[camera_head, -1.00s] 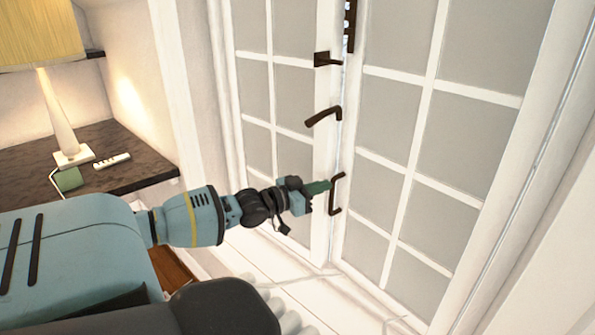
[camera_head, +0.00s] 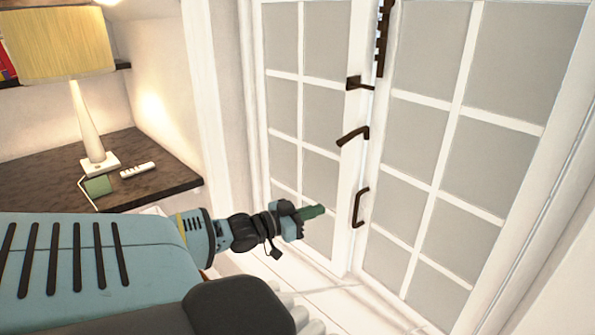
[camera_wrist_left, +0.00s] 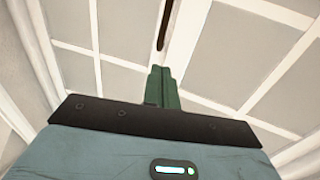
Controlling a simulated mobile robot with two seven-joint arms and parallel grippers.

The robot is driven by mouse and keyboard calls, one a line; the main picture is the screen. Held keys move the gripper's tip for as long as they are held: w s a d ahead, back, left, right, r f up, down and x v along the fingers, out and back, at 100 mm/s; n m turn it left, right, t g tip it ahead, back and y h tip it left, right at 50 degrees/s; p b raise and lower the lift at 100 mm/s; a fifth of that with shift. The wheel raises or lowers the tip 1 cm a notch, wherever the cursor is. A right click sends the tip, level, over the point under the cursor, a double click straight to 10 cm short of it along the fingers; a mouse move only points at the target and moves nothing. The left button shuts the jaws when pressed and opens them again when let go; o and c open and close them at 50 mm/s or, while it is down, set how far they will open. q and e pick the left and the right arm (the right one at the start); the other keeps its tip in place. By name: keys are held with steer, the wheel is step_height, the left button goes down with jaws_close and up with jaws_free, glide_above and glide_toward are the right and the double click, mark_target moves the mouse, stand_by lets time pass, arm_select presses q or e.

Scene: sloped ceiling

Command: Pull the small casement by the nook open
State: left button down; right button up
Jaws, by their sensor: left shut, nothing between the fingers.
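The casement has two white framed leaves with pale grey panes, the left leaf (camera_head: 303,75) and the right leaf (camera_head: 452,112). Dark brown hardware sits along their meeting edges: an upper catch (camera_head: 360,83), a slanted lever handle (camera_head: 353,135) and a lower pull handle (camera_head: 360,207). My left gripper (camera_head: 317,211) is shut and empty, its green fingers left of the lower handle and apart from it. In the left wrist view the shut fingers (camera_wrist_left: 161,85) point toward the white frame, with a dark bar (camera_wrist_left: 166,25) beyond the tips. My right gripper is not in view.
A dark shelf (camera_head: 130,180) at left holds a lamp with a yellow shade (camera_head: 60,42), a white remote (camera_head: 138,170) and a small green item (camera_head: 97,186). A white wall post stands between the shelf and the casement. The white sill lies below.

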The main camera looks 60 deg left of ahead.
arm_select(q)
steer(key=s, duration=0.2)
steer(key=s+p, duration=0.1)
steer(key=shift+s+a, duration=0.3)
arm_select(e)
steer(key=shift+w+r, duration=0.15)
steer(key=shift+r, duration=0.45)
arm_select(q)
steer(key=c, duration=2.1)
jaws_free()
steer(key=shift+c, duration=0.2)
